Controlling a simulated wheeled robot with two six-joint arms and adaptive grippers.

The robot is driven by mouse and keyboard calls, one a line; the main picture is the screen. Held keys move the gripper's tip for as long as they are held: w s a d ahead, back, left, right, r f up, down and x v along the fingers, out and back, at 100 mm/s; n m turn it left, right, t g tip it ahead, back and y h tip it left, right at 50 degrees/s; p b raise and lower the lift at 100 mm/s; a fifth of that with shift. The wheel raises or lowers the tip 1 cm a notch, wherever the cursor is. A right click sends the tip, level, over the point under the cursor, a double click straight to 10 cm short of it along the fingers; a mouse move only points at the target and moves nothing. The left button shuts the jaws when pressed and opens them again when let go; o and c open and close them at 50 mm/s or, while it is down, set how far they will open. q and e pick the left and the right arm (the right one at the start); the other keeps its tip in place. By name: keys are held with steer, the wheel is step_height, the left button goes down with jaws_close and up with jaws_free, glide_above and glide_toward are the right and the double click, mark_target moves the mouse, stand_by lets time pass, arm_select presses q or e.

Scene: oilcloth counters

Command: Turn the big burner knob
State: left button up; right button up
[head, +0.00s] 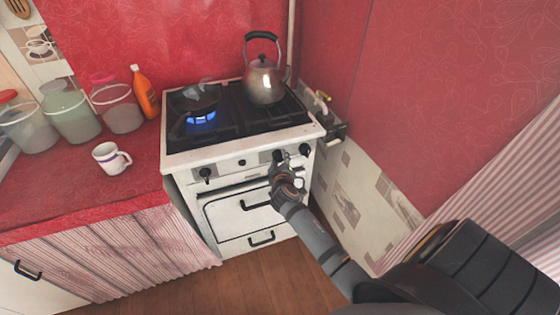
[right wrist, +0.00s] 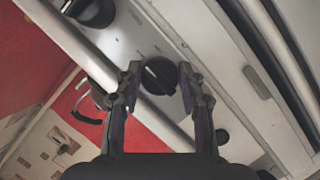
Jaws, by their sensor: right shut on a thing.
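The white stove (head: 226,160) stands against the red wall, with black knobs along its front panel. My right gripper (head: 280,160) is at the right part of this panel, and partly hides the knob there. In the right wrist view a round black knob (right wrist: 159,75) sits between the two fingertips of my right gripper (right wrist: 160,78), which is shut on it. Another black knob (head: 304,149) is just to the right, and one more black knob (head: 205,174) is at the panel's left end. My left gripper is not in view.
A blue flame (head: 202,121) burns at the left burner. A metal kettle (head: 264,80) stands at the back right of the stove. A white mug (head: 108,158), jars (head: 70,118) and an orange bottle (head: 144,92) are on the red counter. The oven handle (head: 255,204) is below the panel.

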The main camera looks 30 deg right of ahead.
steer(key=o, duration=1.2)
steer(key=shift+c, duration=0.2)
steer(key=v, duration=1.2)
steer(key=shift+f, duration=0.1)
